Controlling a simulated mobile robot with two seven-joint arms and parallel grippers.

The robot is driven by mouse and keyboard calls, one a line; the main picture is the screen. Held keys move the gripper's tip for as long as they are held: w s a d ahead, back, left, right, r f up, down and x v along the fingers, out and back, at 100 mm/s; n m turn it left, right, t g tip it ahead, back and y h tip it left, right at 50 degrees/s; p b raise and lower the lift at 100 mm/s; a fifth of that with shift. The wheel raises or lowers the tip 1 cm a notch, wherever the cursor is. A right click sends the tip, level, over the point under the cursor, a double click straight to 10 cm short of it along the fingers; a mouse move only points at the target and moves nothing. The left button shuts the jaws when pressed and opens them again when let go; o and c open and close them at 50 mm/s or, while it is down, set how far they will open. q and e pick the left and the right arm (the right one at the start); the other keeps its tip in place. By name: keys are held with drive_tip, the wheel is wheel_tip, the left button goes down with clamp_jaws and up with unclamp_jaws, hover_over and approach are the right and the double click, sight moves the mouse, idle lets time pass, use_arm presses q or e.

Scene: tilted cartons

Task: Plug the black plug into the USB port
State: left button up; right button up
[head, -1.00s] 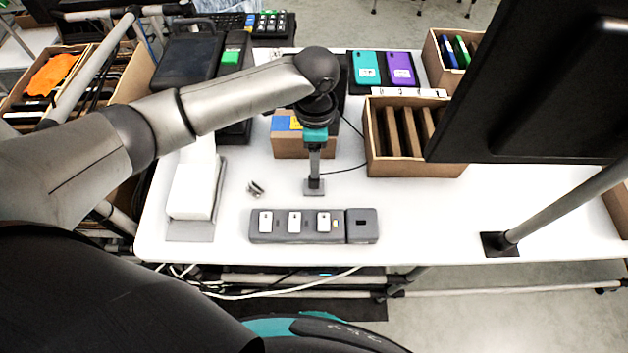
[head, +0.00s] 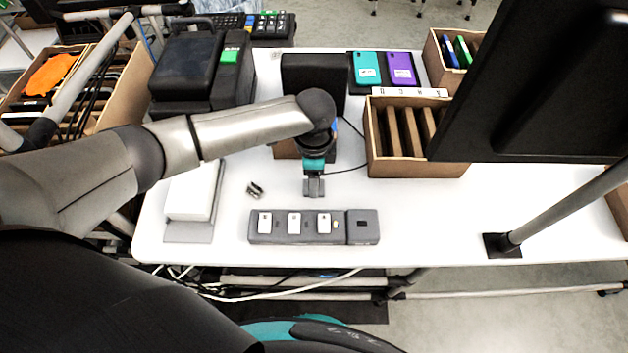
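A long grey block (head: 278,239) lies near the table's front edge, with several white rectangular pieces (head: 294,223) on top. A dark grey square unit with a black slot (head: 362,227) sits at its right end; I cannot tell if this is the USB port. A small dark and silver piece (head: 255,190) lies on the table behind the block's left part; it is too small to identify as the plug. My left gripper (head: 314,190) points down just behind the block, apart from it. Its fingers are too small to read, and no held plug shows clearly. My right gripper is out of view.
A cardboard box with brown dividers (head: 377,152) stands at the back right. A black screen on a pole (head: 545,85) overhangs the right side. A white box (head: 192,190) stands at the left. The white table (head: 430,215) is clear right of the block.

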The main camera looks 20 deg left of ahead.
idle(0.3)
use_arm(q)
clamp_jaws()
idle(0.3)
